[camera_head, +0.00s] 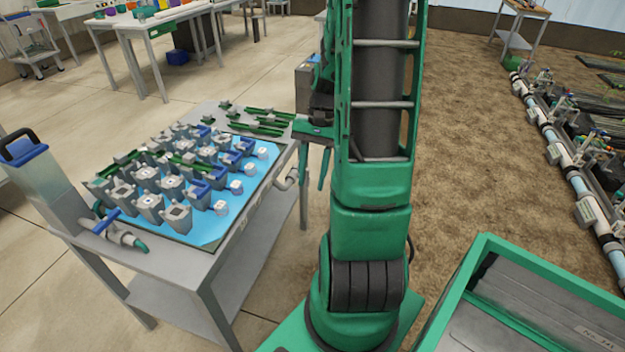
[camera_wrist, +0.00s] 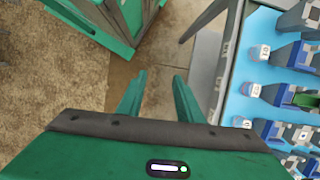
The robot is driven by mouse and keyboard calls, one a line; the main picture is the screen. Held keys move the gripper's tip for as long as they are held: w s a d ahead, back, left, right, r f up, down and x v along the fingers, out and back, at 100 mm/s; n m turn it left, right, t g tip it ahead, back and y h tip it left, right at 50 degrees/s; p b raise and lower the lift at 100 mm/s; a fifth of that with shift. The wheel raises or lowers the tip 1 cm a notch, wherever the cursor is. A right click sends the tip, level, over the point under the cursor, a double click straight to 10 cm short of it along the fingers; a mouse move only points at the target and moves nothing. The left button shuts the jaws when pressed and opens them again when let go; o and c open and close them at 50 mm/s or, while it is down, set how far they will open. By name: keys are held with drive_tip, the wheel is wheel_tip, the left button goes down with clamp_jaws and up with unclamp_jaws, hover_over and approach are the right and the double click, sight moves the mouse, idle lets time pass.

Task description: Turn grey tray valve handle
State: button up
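A grey valve fitting (camera_head: 287,181) sticks out from the right edge of the grey table (camera_head: 262,222) in the head view. It is small there, and I cannot make out how its handle is turned. My gripper (camera_head: 314,172) hangs with its green fingers pointing down, just right of the table edge and close to this fitting. In the wrist view, the fingers of my gripper (camera_wrist: 160,96) are apart with only floor between them. My gripper is open and empty. I cannot clearly pick out the valve handle in the wrist view.
A blue tray (camera_head: 208,231) with several grey and blue devices covers the tabletop. A blue-handled valve (camera_head: 101,222) and a tall grey container (camera_head: 45,185) stand at the table's left. A green-rimmed bin (camera_head: 484,243) is at the lower right. Open soil lies beyond.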

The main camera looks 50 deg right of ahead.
drive_tip(key=w+d+f+m+t+y, duration=0.3)
drive_tip(key=d+f+m+y, duration=0.15)
drive_tip(key=f, duration=0.55)
drive_tip(key=m+t+h, duration=0.1)
drive_tip(key=m+t, duration=1.3)
drive_tip(key=t, duration=0.1)
approach(309, 176)
drive_tip(key=shift+h, duration=0.25)
drive_tip(key=x, duration=0.8)
drive_tip(key=shift+d+f, duration=0.1)
drive_tip(key=shift+f, duration=0.05)
clamp_jaws()
